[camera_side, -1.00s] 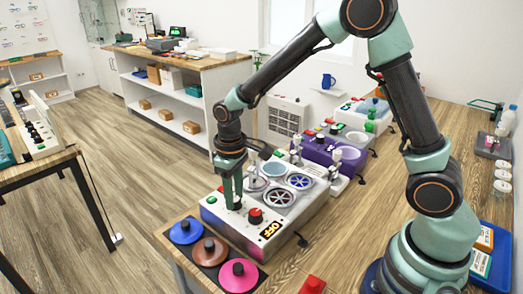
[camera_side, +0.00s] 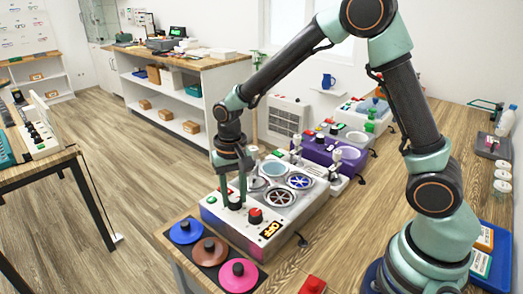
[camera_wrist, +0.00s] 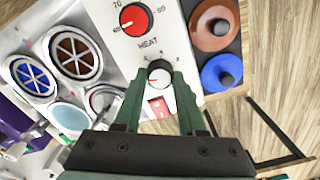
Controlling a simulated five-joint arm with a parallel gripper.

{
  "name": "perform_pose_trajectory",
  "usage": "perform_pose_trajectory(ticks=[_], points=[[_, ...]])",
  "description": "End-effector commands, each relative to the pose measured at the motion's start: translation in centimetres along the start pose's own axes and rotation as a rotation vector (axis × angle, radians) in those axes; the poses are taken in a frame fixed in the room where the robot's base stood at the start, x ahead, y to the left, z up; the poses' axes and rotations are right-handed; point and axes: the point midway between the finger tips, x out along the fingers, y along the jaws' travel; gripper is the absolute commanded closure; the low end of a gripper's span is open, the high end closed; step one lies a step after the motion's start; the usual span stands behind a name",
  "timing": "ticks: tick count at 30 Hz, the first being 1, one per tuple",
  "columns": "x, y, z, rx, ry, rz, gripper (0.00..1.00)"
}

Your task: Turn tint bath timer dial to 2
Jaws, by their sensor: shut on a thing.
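The tint bath unit (camera_side: 222,213) is a pale box with round basins at the wood table's near end. Its small dial (camera_wrist: 159,72), dark-sided with a pale top, shows in the wrist view beside a red dial (camera_wrist: 134,19) marked HEAT. My gripper (camera_wrist: 159,80) has one finger on each side of the small dial and is shut on it. In the side view my gripper (camera_side: 234,204) points down at the panel, and its fingers mostly hide the small dial. I cannot read the dial's setting. A red switch (camera_wrist: 158,107) lies beside it.
A red knob (camera_side: 255,214) and a lit OFF display (camera_side: 271,229) are close to my gripper. Blue (camera_side: 185,231), brown (camera_side: 208,251) and pink (camera_side: 238,275) discs with dark knobs lie in front. A purple unit (camera_side: 318,151) stands behind.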

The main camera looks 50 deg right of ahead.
Motion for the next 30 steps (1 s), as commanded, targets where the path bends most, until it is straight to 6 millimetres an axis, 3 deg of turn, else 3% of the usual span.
perform_pose_trajectory(ticks=[19,20,21,30], points=[[-0.1,-0.03,-0.12,0.05,0.003,-0.002,1.0],[-0.1,-0.02,-0.12,0.049,0.003,-0.002,0.49],[-0.09,-0.02,-0.12,0.049,0.003,-0.002,0.34],[-0.05,-0.01,-0.05,0.048,0.001,-0.001,0.3]])
